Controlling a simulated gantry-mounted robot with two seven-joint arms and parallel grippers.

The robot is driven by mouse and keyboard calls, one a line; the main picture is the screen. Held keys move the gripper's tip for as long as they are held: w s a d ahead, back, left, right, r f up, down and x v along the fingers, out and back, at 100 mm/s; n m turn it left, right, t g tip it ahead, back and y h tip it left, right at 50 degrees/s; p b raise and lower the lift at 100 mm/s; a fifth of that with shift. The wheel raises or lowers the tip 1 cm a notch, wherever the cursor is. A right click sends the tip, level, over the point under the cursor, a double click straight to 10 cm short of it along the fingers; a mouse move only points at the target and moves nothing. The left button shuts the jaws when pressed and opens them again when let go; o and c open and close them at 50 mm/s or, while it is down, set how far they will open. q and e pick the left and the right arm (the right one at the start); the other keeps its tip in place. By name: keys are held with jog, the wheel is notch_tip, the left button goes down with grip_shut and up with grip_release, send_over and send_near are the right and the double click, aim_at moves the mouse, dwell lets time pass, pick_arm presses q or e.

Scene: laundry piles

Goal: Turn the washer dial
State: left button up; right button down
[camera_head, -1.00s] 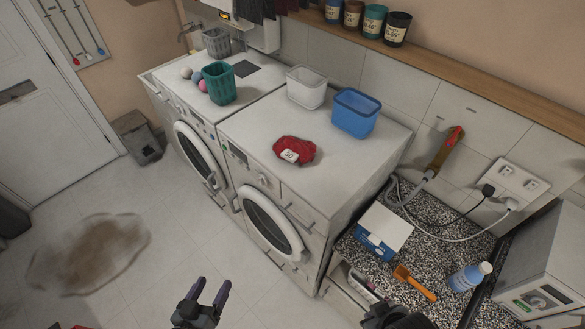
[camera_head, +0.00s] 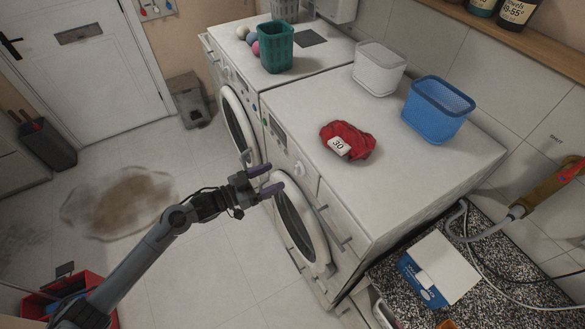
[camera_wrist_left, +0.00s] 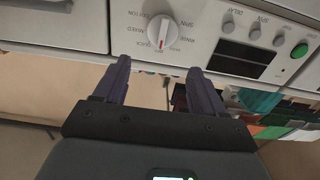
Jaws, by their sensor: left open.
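The washer dial (camera_wrist_left: 162,32) is a round white knob with a red mark, on the white control panel at the top of the left wrist view. In the head view the dial (camera_head: 299,168) sits on the front of the nearer washer (camera_head: 420,160), above its round door. My left gripper (camera_head: 271,178) is in front of that panel, to the left of the dial. In the left wrist view the open fingers (camera_wrist_left: 158,66) point at the panel, one to each side of the dial, apart from it and empty. My right gripper is out of view.
A red cloth (camera_head: 347,142) tagged 30, a white bin (camera_head: 379,70) and a blue bin (camera_head: 437,112) stand on the washer top. Round buttons (camera_wrist_left: 255,33) and a dark display (camera_wrist_left: 238,60) flank the dial. The door ring (camera_head: 315,240) bulges out below.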

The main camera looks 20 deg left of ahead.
aim_at(298, 169)
pick_arm(q)
jog(key=x, duration=0.7)
jog(key=shift+w, duration=0.2)
jog(key=shift+d, duration=0.15)
jog(key=c, duration=1)
jog(key=shift+c, duration=0.2)
